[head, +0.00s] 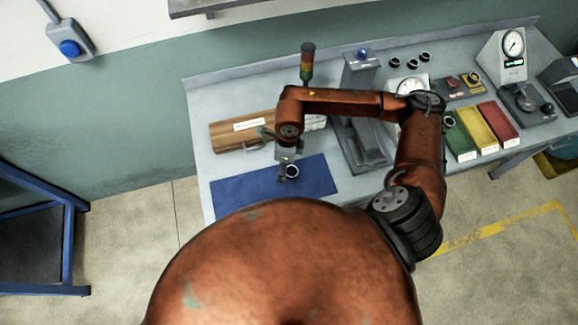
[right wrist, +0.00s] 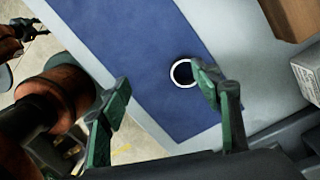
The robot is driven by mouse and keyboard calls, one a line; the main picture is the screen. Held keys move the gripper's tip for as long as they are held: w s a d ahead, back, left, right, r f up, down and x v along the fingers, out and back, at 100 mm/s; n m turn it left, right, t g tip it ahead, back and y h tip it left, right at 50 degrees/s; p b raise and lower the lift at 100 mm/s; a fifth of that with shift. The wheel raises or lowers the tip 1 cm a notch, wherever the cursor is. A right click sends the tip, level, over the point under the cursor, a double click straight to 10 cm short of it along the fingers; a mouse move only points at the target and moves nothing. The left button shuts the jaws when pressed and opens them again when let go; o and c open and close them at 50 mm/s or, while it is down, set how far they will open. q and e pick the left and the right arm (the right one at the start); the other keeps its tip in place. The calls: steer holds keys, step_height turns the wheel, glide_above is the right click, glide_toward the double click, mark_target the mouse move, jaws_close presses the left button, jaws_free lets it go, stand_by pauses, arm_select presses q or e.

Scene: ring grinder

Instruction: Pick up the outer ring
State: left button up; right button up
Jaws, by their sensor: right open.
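The outer ring, a small pale metal ring (head: 297,172), lies on the blue mat (head: 235,189) at the front left of the bench. It also shows in the right wrist view (right wrist: 173,76), flat on the mat (right wrist: 135,55). My right gripper (head: 288,168) is above the mat at the ring. In the right wrist view, my right gripper (right wrist: 164,88) has its two green-tipped fingers wide apart with nothing held. The ring appears close to the right-hand finger, whose tip slightly overlaps its edge. The height of the fingers above the ring is hard to tell.
A wooden case (head: 228,136) lies behind the mat. A grey press-like machine (head: 360,75) stands to the right, partly behind my arm. Green, yellow (head: 481,131) and red bins and a dial gauge (head: 512,45) are farther right.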

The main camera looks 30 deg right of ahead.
mark_target(291, 173)
steer(key=shift+h, duration=0.6)
steer(key=d+f, duration=0.2)
steer(key=d, duration=0.1)
steer(key=shift+w+d+f, duration=0.15)
steer(key=shift+w+d, duration=0.1)
steer(key=shift+w, duration=0.15)
steer(key=shift+d+f+p, duration=0.15)
steer(key=shift+f+p, duration=0.85)
steer(key=shift+f, duration=1.7)
steer(key=shift+c, duration=0.5)
steer(key=c, duration=1.2)
steer(key=shift+w, duration=0.1)
